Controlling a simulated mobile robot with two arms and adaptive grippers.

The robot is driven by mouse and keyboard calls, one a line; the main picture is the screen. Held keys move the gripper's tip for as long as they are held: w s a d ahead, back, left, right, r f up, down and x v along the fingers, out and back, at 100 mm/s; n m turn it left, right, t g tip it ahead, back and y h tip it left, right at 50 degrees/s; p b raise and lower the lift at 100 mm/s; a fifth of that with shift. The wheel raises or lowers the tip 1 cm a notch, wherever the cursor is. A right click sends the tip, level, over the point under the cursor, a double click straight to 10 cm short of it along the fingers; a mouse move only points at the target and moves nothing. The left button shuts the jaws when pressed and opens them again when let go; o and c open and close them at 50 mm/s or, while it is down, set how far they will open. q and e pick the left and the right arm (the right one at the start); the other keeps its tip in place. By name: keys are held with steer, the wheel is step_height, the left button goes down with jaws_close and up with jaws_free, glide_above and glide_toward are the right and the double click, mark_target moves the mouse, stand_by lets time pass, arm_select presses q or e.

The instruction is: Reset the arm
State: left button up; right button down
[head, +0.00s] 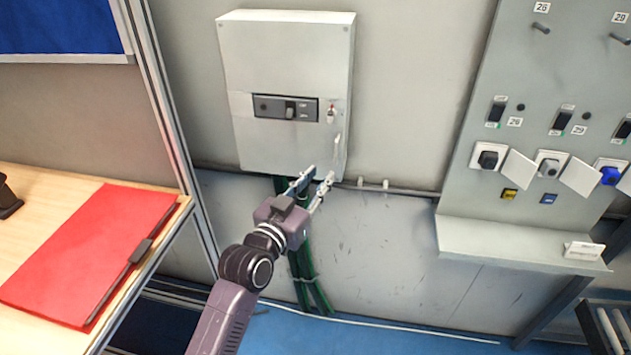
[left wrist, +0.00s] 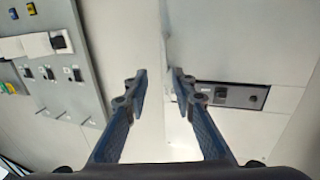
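My left gripper (head: 316,182) is raised in front of the wall, just below the lower right part of a grey electrical box (head: 290,60). Its two fingers are apart with nothing between them. The left wrist view also shows the open, empty fingers (left wrist: 158,82), with the box's dark switch panel (left wrist: 236,95) to the right of them. In the head view the switch panel (head: 286,108) sits on the front of the box, with a small key-like switch (head: 331,112) beside it. My right gripper is in neither view.
A grey panel (head: 460,150) with switches, sockets and a shelf (head: 520,245) stands at the right. A wooden table (head: 40,190) with a red clipboard (head: 90,250) is at the left. Green cables (head: 305,265) run down below the box.

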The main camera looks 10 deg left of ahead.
arm_select(q)
steer(key=shift+s+a, duration=0.1)
steer(key=shift+s, duration=0.35)
